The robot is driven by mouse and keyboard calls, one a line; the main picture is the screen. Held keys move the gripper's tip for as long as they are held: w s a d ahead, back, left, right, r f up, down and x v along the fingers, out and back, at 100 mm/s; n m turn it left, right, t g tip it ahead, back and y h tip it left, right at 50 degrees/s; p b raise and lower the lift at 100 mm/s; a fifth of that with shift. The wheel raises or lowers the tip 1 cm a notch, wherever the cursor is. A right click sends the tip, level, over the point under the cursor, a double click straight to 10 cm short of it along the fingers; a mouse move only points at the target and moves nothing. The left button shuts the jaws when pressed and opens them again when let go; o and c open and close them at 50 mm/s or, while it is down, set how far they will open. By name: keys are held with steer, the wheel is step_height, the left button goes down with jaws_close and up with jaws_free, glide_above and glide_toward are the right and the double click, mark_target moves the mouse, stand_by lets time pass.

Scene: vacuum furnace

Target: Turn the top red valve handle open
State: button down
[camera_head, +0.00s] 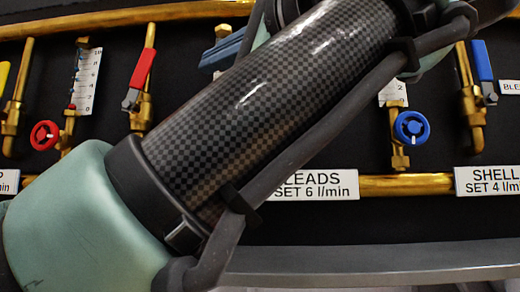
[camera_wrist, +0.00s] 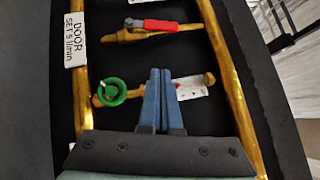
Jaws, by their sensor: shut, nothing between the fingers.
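In the wrist view a red lever handle (camera_wrist: 160,25) lies on a brass valve near the top, roughly in line with its pipe. My gripper (camera_wrist: 160,72) shows two blue-grey fingers side by side, shut and empty. Their tips point toward the red lever and stand apart from it in the picture. In the head view a red lever handle (camera_head: 143,67) sits tilted on a brass valve at the upper left. I cannot tell whether it is the same lever.
A green round knob (camera_wrist: 112,92) and a flow scale (camera_wrist: 190,88) lie close beside my fingers. A DOOR label (camera_wrist: 76,39) is at left. The head view shows a red knob (camera_head: 44,135), a blue knob (camera_head: 411,127) and a blue lever (camera_head: 482,60) among brass pipes (camera_head: 405,184).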

mark_target(151, 61)
steer(key=w+a+r+p, duration=0.2)
steer(key=w+a+p, duration=0.4)
steer(key=a, duration=0.3)
steer(key=shift+r, duration=0.3)
steer(key=shift+a+r, duration=0.7)
steer(key=shift+a, duration=0.15)
